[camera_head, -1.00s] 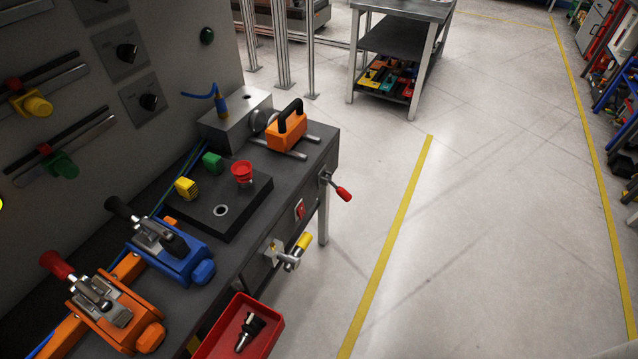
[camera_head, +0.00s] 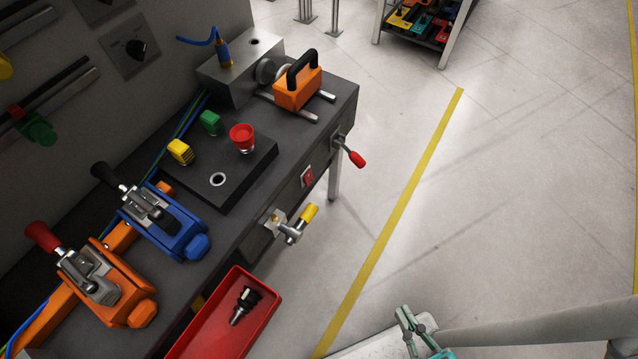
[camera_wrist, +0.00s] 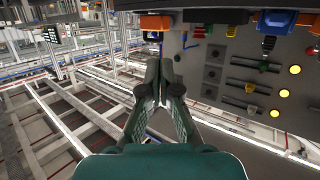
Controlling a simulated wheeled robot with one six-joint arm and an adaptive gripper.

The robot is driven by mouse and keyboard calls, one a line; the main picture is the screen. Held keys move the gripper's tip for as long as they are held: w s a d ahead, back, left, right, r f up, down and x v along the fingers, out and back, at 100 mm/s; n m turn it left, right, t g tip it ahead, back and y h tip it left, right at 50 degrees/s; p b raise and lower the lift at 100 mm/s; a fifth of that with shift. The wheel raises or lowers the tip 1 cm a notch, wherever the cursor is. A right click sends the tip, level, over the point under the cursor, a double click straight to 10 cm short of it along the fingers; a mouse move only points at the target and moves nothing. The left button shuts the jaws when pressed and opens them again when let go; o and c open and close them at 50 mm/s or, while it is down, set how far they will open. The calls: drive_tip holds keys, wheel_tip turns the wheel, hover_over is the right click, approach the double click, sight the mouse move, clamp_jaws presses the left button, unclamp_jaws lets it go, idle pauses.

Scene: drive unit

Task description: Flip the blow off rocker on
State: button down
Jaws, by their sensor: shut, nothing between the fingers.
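A small red rocker switch (camera_head: 308,177) sits in a plate on the front face of the dark bench (camera_head: 262,228), between a red-knobbed lever and a yellow-handled valve. Its label and its on or off position are too small to read. My gripper (camera_head: 404,318) shows at the lower right, over the floor and well apart from the rocker. In the wrist view my gripper (camera_wrist: 160,70) has its green fingers together and holds nothing. I cannot pick out the rocker in the wrist view.
The red-knobbed lever (camera_head: 352,154) and yellow-handled valve (camera_head: 294,225) stick out beside the rocker. A red tray (camera_head: 205,335) hangs at the bench front. Orange (camera_head: 115,295) and blue (camera_head: 172,232) clamps stand on top. The floor right of the bench is clear.

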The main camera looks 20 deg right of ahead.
sight(311, 182)
drive_tip(key=w+a+f+n+t+y, duration=0.1)
drive_tip(key=w+f+n+t+y, duration=0.2)
drive_tip(key=w+n, duration=0.6)
drive_tip(key=w+f+n+t+y, duration=0.1)
drive_tip(key=w+f+n+y, duration=0.2)
drive_tip(key=w+f+n, duration=0.55)
drive_tip(key=w+d+f+n+g+y, duration=0.1)
drive_tip(key=w+d+f+n+g, duration=0.2)
drive_tip(key=w, duration=0.4)
drive_tip(key=w+d+f+n+g+y, duration=0.2)
drive_tip(key=w+d+f+n+g, duration=0.1)
drive_tip(key=w+d, duration=0.3)
drive_tip(key=shift+w+f+n+y, duration=0.35)
drive_tip(key=shift+f+n, duration=0.2)
drive_tip(key=shift+n, duration=0.2)
drive_tip(key=shift+w, duration=0.1)
drive_tip(key=x, duration=1.4)
drive_tip(key=shift+d+f, duration=0.1)
